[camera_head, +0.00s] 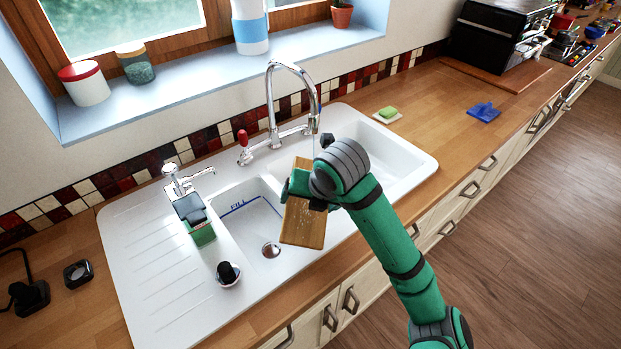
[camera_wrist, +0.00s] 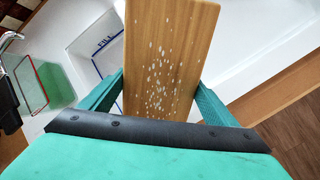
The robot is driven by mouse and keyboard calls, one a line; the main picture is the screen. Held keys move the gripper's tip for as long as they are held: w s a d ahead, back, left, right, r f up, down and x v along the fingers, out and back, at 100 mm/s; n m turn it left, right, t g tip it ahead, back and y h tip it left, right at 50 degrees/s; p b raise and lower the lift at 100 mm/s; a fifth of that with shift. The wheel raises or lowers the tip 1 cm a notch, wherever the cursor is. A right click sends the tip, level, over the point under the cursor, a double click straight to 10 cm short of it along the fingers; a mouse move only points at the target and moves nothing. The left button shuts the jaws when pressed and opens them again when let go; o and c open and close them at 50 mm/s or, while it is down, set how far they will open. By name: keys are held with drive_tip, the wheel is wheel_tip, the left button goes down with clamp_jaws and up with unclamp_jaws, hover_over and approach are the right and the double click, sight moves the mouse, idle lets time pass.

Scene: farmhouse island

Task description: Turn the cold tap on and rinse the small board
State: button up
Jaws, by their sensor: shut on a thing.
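My gripper (camera_wrist: 160,97) is shut on the small wooden board (camera_head: 303,222), its fingers on the board's two long edges. The board is tilted over the sink, near the divider between the basins. White specks or drops cover part of the board (camera_wrist: 165,45) in the wrist view. The chrome mixer tap (camera_head: 271,95) stands behind, its spout tip just above and behind my wrist. Its red-topped handle (camera_head: 242,138) is at the left.
The white sink (camera_head: 150,250) has a small basin marked "FILL" (camera_head: 237,207) and a larger right basin (camera_head: 395,160). A sponge (camera_head: 388,112) and blue cloth (camera_head: 484,112) lie right.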

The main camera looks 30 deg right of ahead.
drive_tip(key=shift+a+r, duration=0.1)
drive_tip(key=shift+s+a+r, duration=1.75)
drive_tip(key=shift+r, duration=0.2)
